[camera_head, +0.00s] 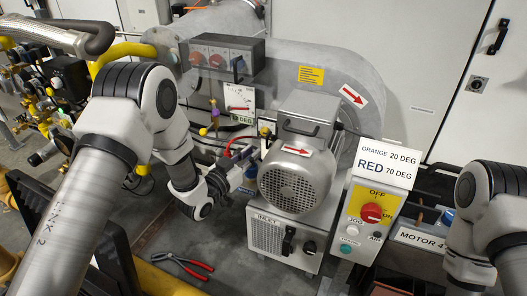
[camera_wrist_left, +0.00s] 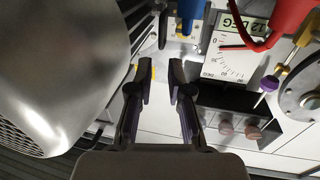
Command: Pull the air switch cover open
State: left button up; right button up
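My left gripper (camera_head: 245,165) is beside the silver blower motor, pointing at the gap between the motor and the white dial card. In the left wrist view the left gripper (camera_wrist_left: 159,82) is open, with nothing between its two dark fingers. A small yellow-marked part (camera_wrist_left: 152,72) shows just past the fingertips, partly hidden by them. A small yellow-topped fitting (camera_head: 265,130) shows behind the motor in the head view. I cannot tell which part is the air switch cover. My right arm enters at the right edge; its gripper is not in view.
The motor (camera_head: 296,180) is close beside the left gripper and fills the left of the wrist view. A dial card (camera_wrist_left: 230,58) and a red cable (camera_wrist_left: 262,42) are near. The control box (camera_head: 374,212) stands right. Red-handled pliers (camera_head: 184,265) lie on the floor.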

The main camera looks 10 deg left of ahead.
aim_at(263, 144)
pick_arm(q)
jog(key=b+x, duration=0.1)
jog(key=x, duration=0.5)
jog(key=shift+w+f+b, duration=0.2)
jog(key=shift+b, duration=0.2)
grip_shut()
jog(key=shift+s+a, duration=0.1)
